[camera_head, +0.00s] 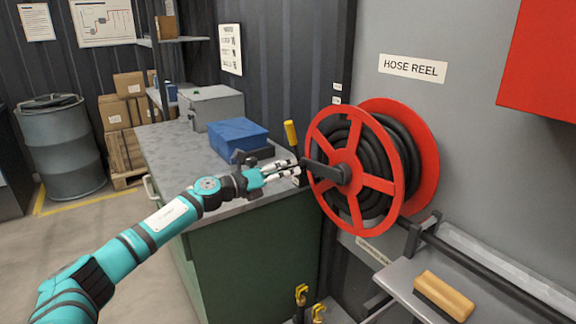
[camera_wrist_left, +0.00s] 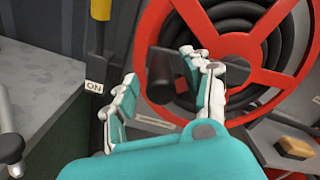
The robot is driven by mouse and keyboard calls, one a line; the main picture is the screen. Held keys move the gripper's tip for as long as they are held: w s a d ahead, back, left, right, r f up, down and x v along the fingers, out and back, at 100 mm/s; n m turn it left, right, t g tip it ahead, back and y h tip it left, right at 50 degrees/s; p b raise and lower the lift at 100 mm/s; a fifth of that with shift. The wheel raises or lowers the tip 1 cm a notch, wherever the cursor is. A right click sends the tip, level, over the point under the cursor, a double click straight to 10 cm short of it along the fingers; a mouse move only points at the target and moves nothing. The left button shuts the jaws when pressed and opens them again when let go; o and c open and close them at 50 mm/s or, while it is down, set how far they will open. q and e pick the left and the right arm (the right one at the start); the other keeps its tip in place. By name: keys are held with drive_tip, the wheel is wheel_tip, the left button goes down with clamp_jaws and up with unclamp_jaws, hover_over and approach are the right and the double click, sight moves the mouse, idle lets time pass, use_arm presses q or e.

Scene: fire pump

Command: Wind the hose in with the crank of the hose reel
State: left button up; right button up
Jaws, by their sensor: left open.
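The hose reel (camera_head: 315,140) is red, with black hose (camera_head: 395,165) wound on it, and is mounted at the grey wall. Its dark crank (camera_head: 325,172) reaches from the hub towards the left. My left gripper (camera_head: 296,168) is at the crank's outer end. In the left wrist view, the left gripper (camera_wrist_left: 163,88) is open, with one finger on each side of a dark cylindrical crank handle (camera_wrist_left: 160,78). Whether the fingers touch the handle cannot be told. The hose's free end is not clearly visible. My right gripper is not in view.
A yellow-handled lever (camera_head: 290,133) stands just beside my left gripper; an ON label (camera_wrist_left: 94,87) is by it. A workbench (camera_head: 180,145) with a blue box (camera_head: 240,138) lies left. A brush (camera_head: 443,296) rests on a shelf at lower right. Yellow-topped fittings (camera_head: 302,294) stand low.

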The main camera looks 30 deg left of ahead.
use_arm(q)
drive_tip(key=shift+w+d, duration=0.2)
drive_tip(key=shift+w, duration=0.3)
clamp_jaws()
